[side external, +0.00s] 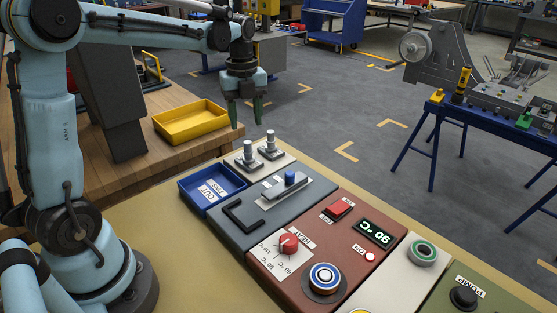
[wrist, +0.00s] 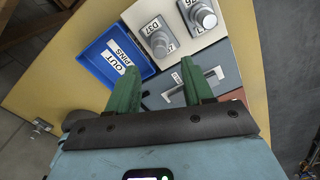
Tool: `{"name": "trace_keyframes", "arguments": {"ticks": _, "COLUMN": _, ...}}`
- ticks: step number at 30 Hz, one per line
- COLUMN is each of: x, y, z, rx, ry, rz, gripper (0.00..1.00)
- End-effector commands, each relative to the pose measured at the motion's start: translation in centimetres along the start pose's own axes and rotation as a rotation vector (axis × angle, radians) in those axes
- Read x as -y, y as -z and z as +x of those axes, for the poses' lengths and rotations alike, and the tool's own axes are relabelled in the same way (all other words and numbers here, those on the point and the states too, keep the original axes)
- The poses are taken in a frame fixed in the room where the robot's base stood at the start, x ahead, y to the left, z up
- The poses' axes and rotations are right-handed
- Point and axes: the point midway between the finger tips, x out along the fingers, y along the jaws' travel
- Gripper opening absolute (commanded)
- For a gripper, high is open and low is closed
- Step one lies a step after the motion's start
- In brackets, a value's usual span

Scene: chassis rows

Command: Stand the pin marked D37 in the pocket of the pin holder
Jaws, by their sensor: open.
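The D37 label is beside a grey metal pin (wrist: 160,42) in the wrist view. This pin stands upright on a pale panel, and it is the left one of two in the side view (side external: 249,154). The second grey pin (wrist: 203,15) stands beside it, also upright, in the side view (side external: 270,147); its label is partly cut off. My gripper (side external: 246,121) is open and empty, with green fingers pointing down above the pins. It also shows in the wrist view (wrist: 161,72). I cannot tell which part is the pin holder's pocket.
A blue tray (side external: 188,189) labelled OUT PINS lies left of the pins. A dark grey panel with a blue-knobbed slider (side external: 291,178) and a black bracket (side external: 232,220) is in front. A red-brown heater panel (side external: 327,238) follows. A yellow tray (side external: 187,137) stands behind.

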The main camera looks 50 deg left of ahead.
Motion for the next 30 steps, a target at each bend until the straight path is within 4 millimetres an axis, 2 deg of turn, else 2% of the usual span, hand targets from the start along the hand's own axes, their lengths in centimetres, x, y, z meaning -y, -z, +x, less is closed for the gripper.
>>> {"name": "trace_keyframes", "arguments": {"ticks": 21, "x": 0.0, "y": 0.0, "z": 5.2, "rx": 0.000, "ry": 0.000, "rz": -0.001, "gripper": 0.51}}
{"name": "trace_keyframes", "arguments": {"ticks": 30, "x": 0.0, "y": 0.0, "z": 6.5, "rx": 0.000, "ry": 0.000, "rz": -0.001, "gripper": 0.51}}
